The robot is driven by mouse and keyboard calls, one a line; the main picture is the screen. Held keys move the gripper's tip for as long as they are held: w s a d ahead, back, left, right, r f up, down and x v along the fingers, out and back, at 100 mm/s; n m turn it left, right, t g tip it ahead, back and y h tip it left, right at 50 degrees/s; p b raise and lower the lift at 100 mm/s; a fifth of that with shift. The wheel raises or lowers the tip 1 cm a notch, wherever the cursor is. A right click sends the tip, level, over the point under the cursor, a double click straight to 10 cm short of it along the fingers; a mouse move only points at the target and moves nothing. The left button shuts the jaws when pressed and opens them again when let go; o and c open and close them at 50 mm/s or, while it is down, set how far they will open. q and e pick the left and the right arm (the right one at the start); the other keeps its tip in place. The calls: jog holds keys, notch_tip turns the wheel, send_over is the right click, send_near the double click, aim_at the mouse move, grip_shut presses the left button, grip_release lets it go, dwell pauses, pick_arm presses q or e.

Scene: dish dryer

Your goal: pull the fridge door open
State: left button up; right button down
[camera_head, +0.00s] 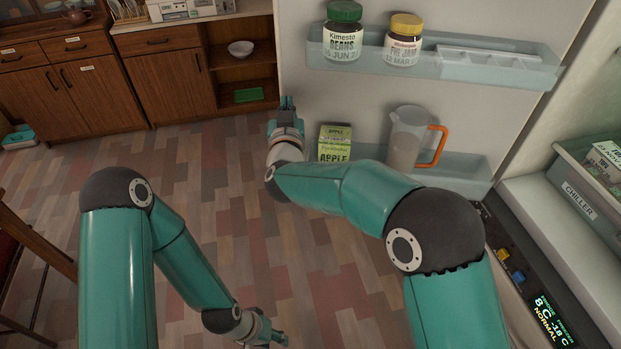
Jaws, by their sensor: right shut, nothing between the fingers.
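The fridge door (400,95) stands open, its white inner side facing me. Its door shelves (500,70) hold jars, a carton and a jug. My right gripper (288,104) is shut and empty at the door's free left edge, below the upper shelf. I cannot tell whether it touches the door. The door's outer side and handle are hidden. My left gripper (272,338) is low over the floor at the bottom of the view, away from the door. Its fingers are too small to read.
The fridge interior with a chiller drawer (580,198) and a lit display panel (548,318) is at the right. Wooden cabinets (90,95) stand at the back left. A wooden chair or table edge (35,240) is at the far left. The tiled floor between is clear.

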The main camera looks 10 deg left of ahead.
jog(key=s+d, duration=0.2)
jog(key=s, duration=1)
jog(key=s+d+f+g, duration=0.2)
jog(key=d+f+g, duration=0.35)
jog(key=f, duration=0.75)
jog(key=s+d+f+g, duration=0.1)
jog(key=d+f+g, duration=0.1)
jog(key=d+f, duration=0.8)
jog(key=s+d+f+m+g, duration=0.2)
jog(key=s+d+f+g, duration=0.2)
jog(key=s+f, duration=0.4)
jog(key=s+d+f+m+g, duration=0.2)
jog(key=s+d+f+g, duration=0.2)
jog(key=s+f, duration=0.4)
jog(key=s+g, duration=0.1)
jog(key=s, duration=0.6)
jog(key=shift+s+f+g+y, duration=0.25)
jog(key=shift+s+g+y, duration=0.05)
jog(key=shift+g+y, duration=0.1)
